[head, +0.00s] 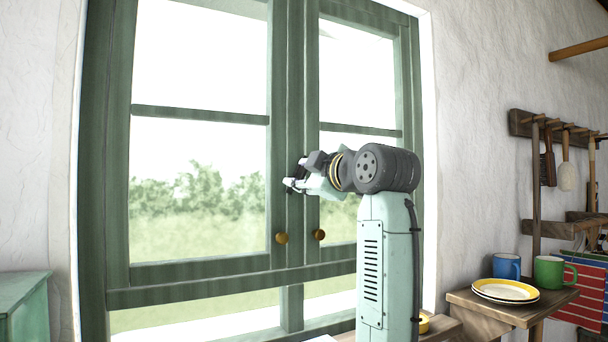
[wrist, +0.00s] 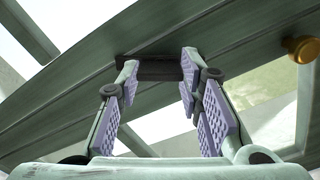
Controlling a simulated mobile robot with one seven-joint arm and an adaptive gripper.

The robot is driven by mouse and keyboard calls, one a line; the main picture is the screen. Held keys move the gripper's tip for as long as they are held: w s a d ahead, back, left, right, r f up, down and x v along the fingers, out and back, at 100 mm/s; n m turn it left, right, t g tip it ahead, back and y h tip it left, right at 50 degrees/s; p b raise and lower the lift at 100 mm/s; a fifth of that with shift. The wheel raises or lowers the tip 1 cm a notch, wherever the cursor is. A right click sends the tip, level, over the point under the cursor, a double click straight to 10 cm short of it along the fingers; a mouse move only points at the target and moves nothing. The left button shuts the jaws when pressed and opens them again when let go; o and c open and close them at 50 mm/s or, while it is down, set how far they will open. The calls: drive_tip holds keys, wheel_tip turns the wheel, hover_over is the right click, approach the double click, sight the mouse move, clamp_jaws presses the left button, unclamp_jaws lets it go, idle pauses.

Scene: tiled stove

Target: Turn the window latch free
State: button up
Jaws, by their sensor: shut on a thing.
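The green-framed window (head: 293,100) has two casements that meet at a middle post. The window latch (wrist: 152,70), a dark bar on the middle post, shows in the wrist view between my fingertips. My gripper (head: 291,184) reaches the post from the right, above the two knobs, and is shut on the latch. Its two padded fingers (wrist: 157,74) stand either side of the bar in the wrist view. In the head view my gripper hides most of the latch, so its exact angle is hard to tell. Both casements look closed.
Two brass knobs, a left one (head: 281,238) and a right one (head: 319,235), sit below my gripper. At right a wooden shelf (head: 513,312) holds plates (head: 505,291), a blue mug (head: 506,266) and a green mug (head: 549,271). A green cabinet (head: 24,305) stands at left.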

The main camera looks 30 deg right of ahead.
drive_tip(key=n, duration=0.5)
drive_tip(key=shift+f+n, duration=0.1)
drive_tip(key=shift+n, duration=0.3)
idle(0.4)
drive_tip(key=o, duration=1.2)
drive_tip(key=shift+c, duration=0.2)
drive_tip(key=s, duration=1.2)
drive_tip(key=shift+a, duration=0.35)
